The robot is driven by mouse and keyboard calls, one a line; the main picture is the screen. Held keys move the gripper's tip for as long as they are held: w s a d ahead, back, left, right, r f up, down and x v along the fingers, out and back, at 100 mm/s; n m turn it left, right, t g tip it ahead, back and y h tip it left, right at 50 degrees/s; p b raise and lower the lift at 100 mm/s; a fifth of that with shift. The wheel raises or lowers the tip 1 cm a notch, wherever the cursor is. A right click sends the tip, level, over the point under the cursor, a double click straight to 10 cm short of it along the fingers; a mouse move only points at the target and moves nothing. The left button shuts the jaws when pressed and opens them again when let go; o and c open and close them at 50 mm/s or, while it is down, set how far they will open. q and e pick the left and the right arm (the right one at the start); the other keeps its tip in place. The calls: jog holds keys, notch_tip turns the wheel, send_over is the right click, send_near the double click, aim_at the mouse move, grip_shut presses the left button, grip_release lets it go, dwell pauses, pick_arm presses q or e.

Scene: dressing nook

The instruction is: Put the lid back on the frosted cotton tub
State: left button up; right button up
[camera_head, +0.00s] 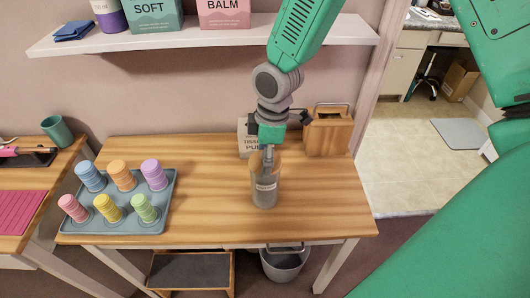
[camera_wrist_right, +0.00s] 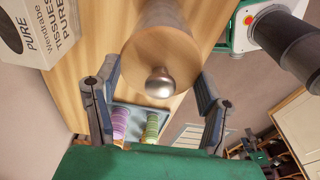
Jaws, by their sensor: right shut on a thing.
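The frosted cotton tub (camera_head: 264,190) stands upright near the middle of the wooden table, a grey see-through cylinder with a pale label. Its wooden lid (camera_head: 255,161) shows at the tub's top, partly hidden by my gripper. In the wrist view the lid (camera_wrist_right: 150,55) is a round wooden disc with a silver knob, between my fingers. My right gripper (camera_head: 267,154) reaches down from above and is shut on the lid. Its fingers also show in the wrist view (camera_wrist_right: 158,90), spread around the lid. Whether the lid is fully seated cannot be told. My left gripper is not in view.
A blue-grey tray (camera_head: 120,225) with several coloured ribbed stacks is at the table's left. Behind the tub are a tissue box (camera_head: 243,138) and a wooden box with a handle (camera_head: 330,133). A shelf (camera_head: 200,38) hangs above. Table right of the tub is clear.

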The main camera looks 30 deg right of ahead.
jog(key=shift+a+r, duration=0.1)
jog(key=shift+a, duration=0.05)
jog(key=shift+d+p, duration=0.2)
jog(key=shift+p, duration=0.15)
jog(key=shift+a, duration=0.1)
dwell(0.6)
jog(key=shift+f+p, duration=0.2)
jog(key=shift+p, duration=0.35)
dwell(0.5)
dwell(0.3)
jog(key=o, duration=1.4)
jog(key=shift+c, duration=0.2)
jog(key=shift+r, duration=0.1)
